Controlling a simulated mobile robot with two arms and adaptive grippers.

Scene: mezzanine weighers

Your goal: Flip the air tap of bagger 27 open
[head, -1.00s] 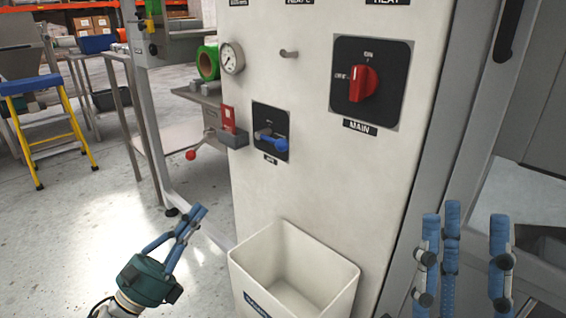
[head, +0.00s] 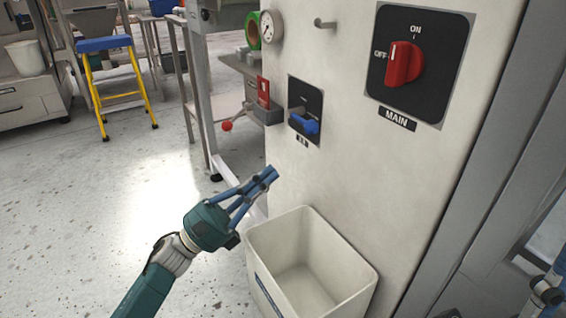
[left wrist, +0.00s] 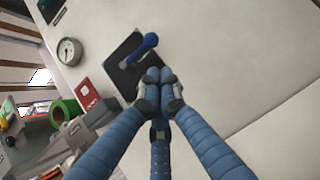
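The air tap (head: 305,123) has a blue lever on a dark square plate on the pale machine panel, with a small label below. The lever points sideways to the right in the head view. The blue lever (left wrist: 143,47) also shows in the left wrist view, just beyond my fingertips. My left gripper (head: 268,175) is below and left of the tap, apart from it. Its blue fingers (left wrist: 160,78) meet at the tips with nothing seen between them. Part of my right gripper (head: 545,290) shows at the lower right edge; its fingertips are cut off.
A white open bin (head: 352,290) is below the tap. A red card holder (head: 263,92), a red ball knob (head: 227,125) and a gauge (head: 271,28) are nearby. Open floor lies left.

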